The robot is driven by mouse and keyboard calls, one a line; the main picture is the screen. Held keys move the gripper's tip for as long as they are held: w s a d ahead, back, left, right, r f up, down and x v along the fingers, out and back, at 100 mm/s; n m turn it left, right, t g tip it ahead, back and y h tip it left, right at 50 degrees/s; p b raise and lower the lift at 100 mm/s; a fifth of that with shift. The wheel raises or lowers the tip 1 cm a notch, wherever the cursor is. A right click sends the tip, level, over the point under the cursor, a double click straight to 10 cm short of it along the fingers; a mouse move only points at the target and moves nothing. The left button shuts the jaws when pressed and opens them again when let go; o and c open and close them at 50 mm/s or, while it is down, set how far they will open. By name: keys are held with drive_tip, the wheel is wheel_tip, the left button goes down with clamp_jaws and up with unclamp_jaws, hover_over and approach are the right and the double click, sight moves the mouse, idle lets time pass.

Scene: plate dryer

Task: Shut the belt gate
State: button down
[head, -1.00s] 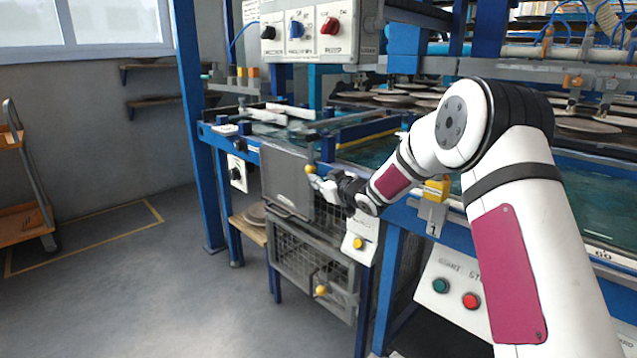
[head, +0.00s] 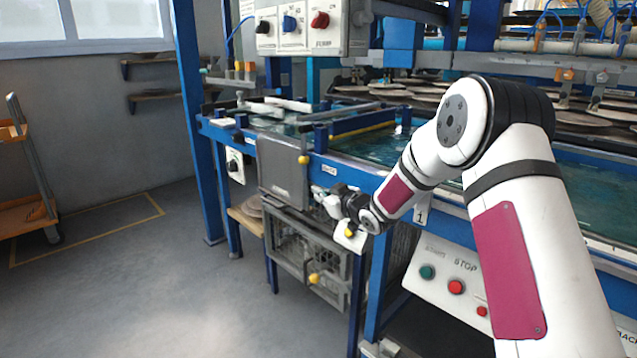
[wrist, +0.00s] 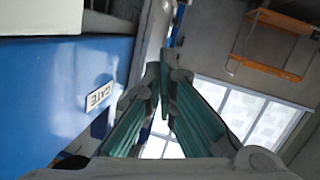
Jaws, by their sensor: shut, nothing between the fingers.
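The belt gate appears to be the grey panel (head: 283,166) hanging upright at the left end of the blue frame, with a yellow knob (head: 303,160) on its right edge. A small GATE label (head: 329,169) is on the blue rail just right of it; it also shows in the wrist view (wrist: 99,96). My gripper (head: 317,192) is just right of and below the knob, in front of the rail. Its fingers are together and empty; they meet in the wrist view (wrist: 164,76). I cannot tell whether it touches the panel, and the wrist view does not clearly show the knob.
A wire-mesh cage door (head: 305,258) with another yellow knob (head: 314,279) is below the panel. A button panel (head: 448,282) is to the right. Wet troughs and plates lie behind. An orange cart (head: 25,205) stands far left; the floor between is clear.

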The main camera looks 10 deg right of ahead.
drive_tip(key=shift+s+d+f+p, duration=0.25)
drive_tip(key=shift+s+f, duration=0.55)
drive_tip(key=shift+f, duration=0.3)
drive_tip(key=shift+s+d+f+p, duration=0.2)
drive_tip(key=shift+s+f, duration=0.55)
drive_tip(key=shift+f, duration=0.35)
drive_tip(key=shift+r, duration=0.1)
